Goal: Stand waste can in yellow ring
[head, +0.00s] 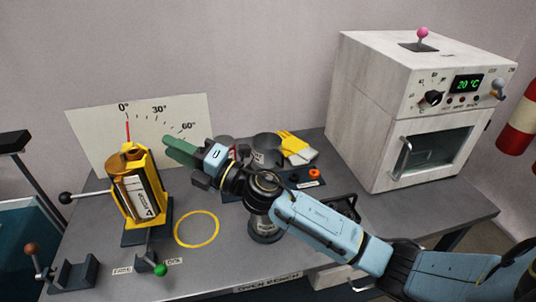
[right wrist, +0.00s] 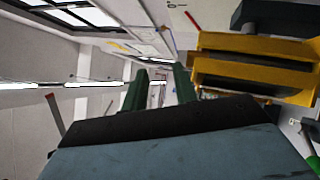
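The yellow ring (head: 197,229) lies flat on the grey bench, and its inside is bare. A grey open-topped can (head: 267,147) stands farther back, partly hidden behind my right arm; I cannot tell for sure that it is the waste can. My right gripper (head: 180,150) has green fingers and is raised above the bench, left of the grey can and behind the ring. In the right wrist view its fingers (right wrist: 159,88) stand apart with nothing seen between them. My left gripper is not in view.
A yellow-framed device (head: 137,190) stands left of the ring, before a white angle scale (head: 88,132). A green-knobbed lever (head: 159,269) is in front. A dark round-based object (head: 265,230) sits under my right arm. Yellow gloves (head: 292,143) lie behind; a white oven (head: 375,110) stands right.

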